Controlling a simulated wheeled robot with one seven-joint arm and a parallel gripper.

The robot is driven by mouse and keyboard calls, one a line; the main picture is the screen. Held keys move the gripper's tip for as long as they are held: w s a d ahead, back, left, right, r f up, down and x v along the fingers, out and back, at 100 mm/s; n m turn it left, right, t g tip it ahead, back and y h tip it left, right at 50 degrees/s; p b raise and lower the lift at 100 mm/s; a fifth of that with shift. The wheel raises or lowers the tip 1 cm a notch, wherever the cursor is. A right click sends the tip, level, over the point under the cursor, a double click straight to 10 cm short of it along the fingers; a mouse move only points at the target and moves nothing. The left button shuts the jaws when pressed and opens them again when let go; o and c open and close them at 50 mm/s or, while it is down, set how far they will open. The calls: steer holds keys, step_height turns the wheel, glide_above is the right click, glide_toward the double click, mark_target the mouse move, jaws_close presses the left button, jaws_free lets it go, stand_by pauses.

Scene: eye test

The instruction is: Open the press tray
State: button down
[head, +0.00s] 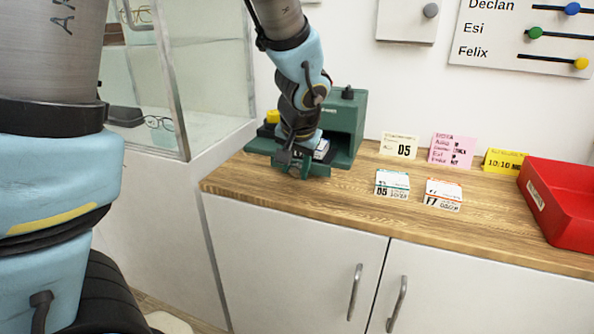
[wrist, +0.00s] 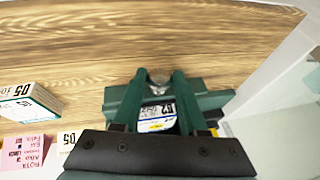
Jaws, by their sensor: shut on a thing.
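The green press (head: 345,125) stands on the wooden counter against the wall. Its green tray (head: 318,169) shows low at the press's front, partly hidden by my gripper. A small grey knob (wrist: 158,76) shows at the tray's front edge in the wrist view. My gripper (head: 296,165) points down at the tray front and is shut on the knob, its fingers either side of it in the wrist view (wrist: 159,80). A white card with print (wrist: 157,117) lies behind the knob, seen between the fingers. How far out the tray stands is hard to tell.
Two small printed blocks, one teal-edged (head: 392,184) and one orange-edged (head: 443,194), lie right of the press. Cards (head: 450,151) stand along the wall. A red tray (head: 565,203) is at right. A glass case (head: 205,80) stands close on the left.

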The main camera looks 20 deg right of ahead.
steer(key=shift+c, duration=2.2)
jaws_free()
steer(key=v, duration=1)
steer(key=shift+r+p, duration=0.3)
steer(key=shift+r, duration=0.1)
steer(key=shift+s, duration=0.1)
steer(key=w+a+n+g+y+p, duration=0.1)
steer(key=a+n+g+p, duration=0.2)
steer(key=a, duration=2.5)
steer(key=n+p, duration=0.5)
steer(key=p, duration=0.3)
steer(key=shift+w, duration=0.3)
